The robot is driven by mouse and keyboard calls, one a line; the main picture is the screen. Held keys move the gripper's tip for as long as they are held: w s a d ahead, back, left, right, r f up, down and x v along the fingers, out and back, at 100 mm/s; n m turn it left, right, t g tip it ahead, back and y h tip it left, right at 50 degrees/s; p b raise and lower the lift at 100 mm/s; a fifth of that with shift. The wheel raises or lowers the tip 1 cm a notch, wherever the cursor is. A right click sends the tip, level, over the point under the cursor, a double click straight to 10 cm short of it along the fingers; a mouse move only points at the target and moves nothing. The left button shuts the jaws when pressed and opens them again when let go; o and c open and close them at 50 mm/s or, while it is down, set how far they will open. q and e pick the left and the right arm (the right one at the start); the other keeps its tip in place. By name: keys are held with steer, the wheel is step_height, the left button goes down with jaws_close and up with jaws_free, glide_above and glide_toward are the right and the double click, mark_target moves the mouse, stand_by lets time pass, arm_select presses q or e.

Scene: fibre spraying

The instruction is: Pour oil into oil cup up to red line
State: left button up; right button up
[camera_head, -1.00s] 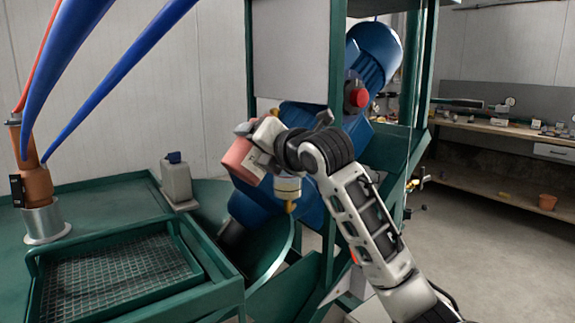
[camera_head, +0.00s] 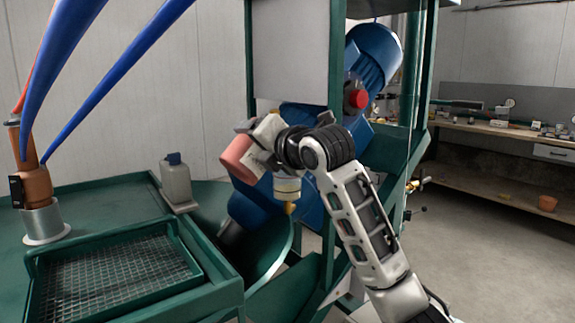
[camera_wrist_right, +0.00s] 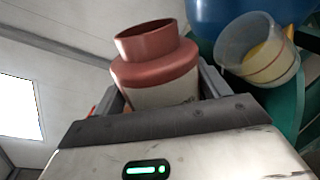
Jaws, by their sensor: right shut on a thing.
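My right gripper (camera_head: 262,142) is shut on a red-and-white oil bottle (camera_head: 239,157), which is tilted with its mouth toward the lower left in the head view. In the right wrist view the bottle (camera_wrist_right: 155,70) shows its wide open red neck between the fingers. The clear oil cup (camera_head: 287,187) sits just below and right of the bottle in the head view. In the right wrist view the cup (camera_wrist_right: 258,50) holds some yellow oil, and a red line runs around it. The bottle's mouth is apart from the cup, and no stream shows. My left gripper is not in view.
A blue motor (camera_head: 375,60) and a green frame (camera_head: 337,90) stand behind my right arm. A green tray with mesh (camera_head: 120,275) lies at the front left. A grey bottle with a blue cap (camera_head: 176,182) stands on the green table. A workbench is at the back right.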

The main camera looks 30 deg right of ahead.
steer(key=shift+r+m, duration=0.4)
stand_by(0.8)
steer(key=shift+a+f+m+y+b, duration=0.15)
steer(key=shift+f+m+y+b, duration=0.15)
steer(key=shift+f+m+b, duration=0.65)
stand_by(1.1)
steer(key=shift+r+m+g+y, duration=0.3)
steer(key=shift+r+m, duration=0.1)
steer(key=shift+m, duration=0.05)
stand_by(1.6)
steer(key=shift+d+r+m+p, duration=0.4)
steer(key=shift+m+p, duration=0.2)
steer(key=shift+p, duration=0.35)
stand_by(1.8)
